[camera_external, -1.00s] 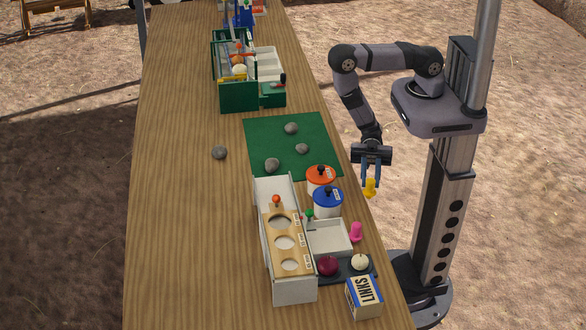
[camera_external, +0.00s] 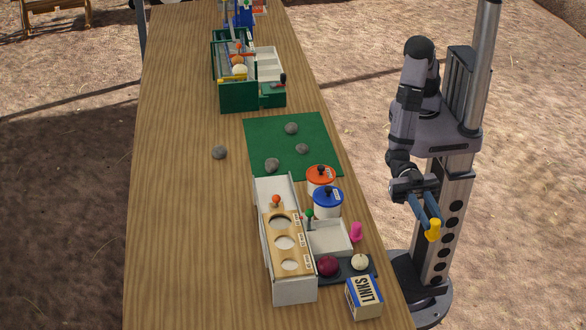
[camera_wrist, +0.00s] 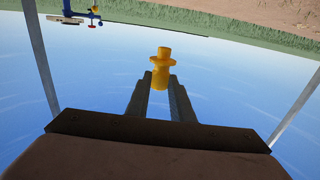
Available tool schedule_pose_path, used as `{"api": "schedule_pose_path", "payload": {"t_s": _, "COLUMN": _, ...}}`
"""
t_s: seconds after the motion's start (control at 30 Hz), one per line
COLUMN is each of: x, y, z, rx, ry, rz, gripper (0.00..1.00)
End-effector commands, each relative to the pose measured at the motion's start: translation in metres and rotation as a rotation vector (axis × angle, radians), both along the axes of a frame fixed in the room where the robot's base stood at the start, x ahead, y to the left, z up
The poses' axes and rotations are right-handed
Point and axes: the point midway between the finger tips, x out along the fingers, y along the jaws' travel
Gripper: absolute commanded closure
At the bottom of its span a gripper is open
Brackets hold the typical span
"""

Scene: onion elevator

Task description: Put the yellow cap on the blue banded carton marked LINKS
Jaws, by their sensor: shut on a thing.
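The yellow cap (camera_external: 433,231) is held between the fingertips of my gripper (camera_external: 428,218), off the right side of the table and in front of my own column. In the wrist view, the yellow cap (camera_wrist: 162,68) stands between the fingertips of my gripper (camera_wrist: 160,82), with sky behind it. The blue banded carton (camera_external: 364,297) marked LINKS stands at the near right corner of the table, below and to the left of my gripper. Its top is pale, with nothing seen on it. The carton does not show in the wrist view.
A pink piece (camera_external: 356,231) stands near the table's right edge. A dark tray (camera_external: 345,277) with a red onion and a white onion lies just behind the carton. A white box with a holed wooden top (camera_external: 294,290) stands to its left. Blue and orange lidded jars stand farther back.

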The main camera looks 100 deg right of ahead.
Motion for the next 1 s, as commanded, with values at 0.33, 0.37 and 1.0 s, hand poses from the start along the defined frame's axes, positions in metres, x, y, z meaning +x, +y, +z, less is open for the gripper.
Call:
{"api": "schedule_pose_path", "payload": {"t_s": 0.33, "x": 0.121, "y": 0.031, "z": 0.017, "rx": -0.003, "ry": 0.002, "rz": -0.321, "gripper": 1.0}}
{"api": "schedule_pose_path", "payload": {"t_s": 0.37, "x": 0.13, "y": 0.031, "z": 0.013, "rx": -0.004, "ry": 0.003, "rz": -0.345, "gripper": 1.0}}
{"api": "schedule_pose_path", "payload": {"t_s": 1.0, "x": 0.158, "y": 0.026, "z": -0.04, "rx": -0.005, "ry": 0.0, "rz": -0.422, "gripper": 1.0}}
